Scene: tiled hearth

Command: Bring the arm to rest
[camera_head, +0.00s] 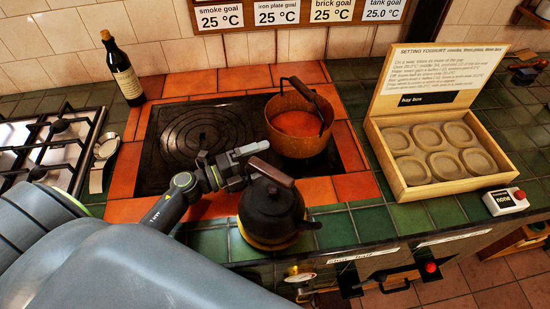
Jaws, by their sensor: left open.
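My left arm reaches in from the lower left. My left gripper (251,157) is open above the front of the black hob, just behind the dark kettle (270,212). One finger lies close to the kettle's brown handle (271,172); I cannot tell whether they touch. Nothing shows held between the fingers. My right gripper is not in view.
A copper pot (298,143) with orange-red contents stands on the hob's (187,133) right side. A dark bottle (122,70) stands at the back left. A gas cooker (47,150) is at left. An open wooden box (437,177) and a white button unit (505,201) are at right.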

